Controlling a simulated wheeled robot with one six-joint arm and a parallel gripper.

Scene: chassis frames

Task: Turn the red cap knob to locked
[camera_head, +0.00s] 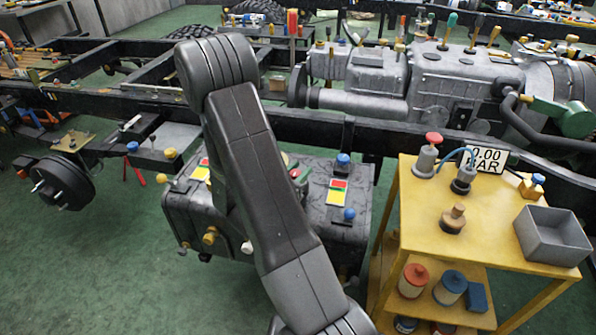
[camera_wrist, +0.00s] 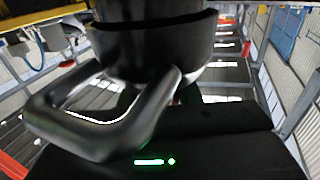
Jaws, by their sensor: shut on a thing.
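In the head view, a small red cap (camera_head: 296,174) shows on top of the dark tank (camera_head: 180,205), close beside my arm, which hides part of it. Another red cap (camera_head: 433,138) sits on a grey cylinder on the yellow cart. I cannot tell from these frames which of them is the red cap knob, or how it is turned. My arm crosses the middle of the head view and hides whatever lies behind it; no fingertips show there. In the wrist view, a thick grey loop, a black cylinder and a black body with green lights fill the foreground, and no fingertips show.
Blue knobs (camera_head: 343,160) and yellow fittings (camera_head: 210,236) project from the tank. A black frame rail runs behind it. Green floor is free at lower left.

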